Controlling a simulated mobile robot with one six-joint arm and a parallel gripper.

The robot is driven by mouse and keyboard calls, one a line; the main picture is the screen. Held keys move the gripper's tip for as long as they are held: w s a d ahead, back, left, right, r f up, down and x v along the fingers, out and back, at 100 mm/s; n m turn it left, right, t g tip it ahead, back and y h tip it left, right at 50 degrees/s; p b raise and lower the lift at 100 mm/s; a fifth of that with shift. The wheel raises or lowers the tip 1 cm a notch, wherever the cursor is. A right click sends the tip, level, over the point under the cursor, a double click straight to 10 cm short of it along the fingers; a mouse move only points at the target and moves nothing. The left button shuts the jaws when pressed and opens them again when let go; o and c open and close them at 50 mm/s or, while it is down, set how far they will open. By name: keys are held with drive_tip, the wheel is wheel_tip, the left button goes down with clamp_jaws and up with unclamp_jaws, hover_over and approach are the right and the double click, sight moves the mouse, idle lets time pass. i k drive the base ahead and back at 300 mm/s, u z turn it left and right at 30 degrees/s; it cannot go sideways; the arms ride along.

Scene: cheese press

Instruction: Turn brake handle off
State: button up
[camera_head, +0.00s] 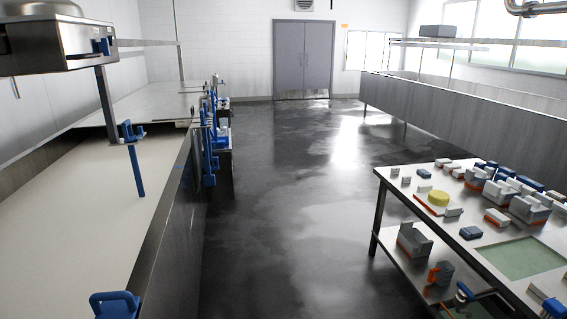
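No part is clearly marked as the brake handle, and several blue handle-like parts are in view. One blue looped handle (115,305) is at the bottom left, partly cut off by the frame. Another blue handle (131,131) sits on the left equipment, with a blue rod (136,171) hanging just below it. A small blue part (103,46) is on the metal housing at the top left. More blue levers (209,150) line the right side of the left equipment. My gripper is not in view.
A long pale-topped bench (65,215) fills the left. A steel table (395,178) with many small blocks and a yellow round piece (438,198) stands at the right. A long steel vat (470,115) is behind it. The dark floor (285,220) between is clear, up to grey double doors (303,58).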

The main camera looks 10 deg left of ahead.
sight(104, 46)
drive_tip(key=u, duration=0.45)
drive_tip(key=i, duration=0.65)
drive_tip(key=u, duration=0.85)
drive_tip(key=i, duration=0.75)
drive_tip(key=u, duration=0.4)
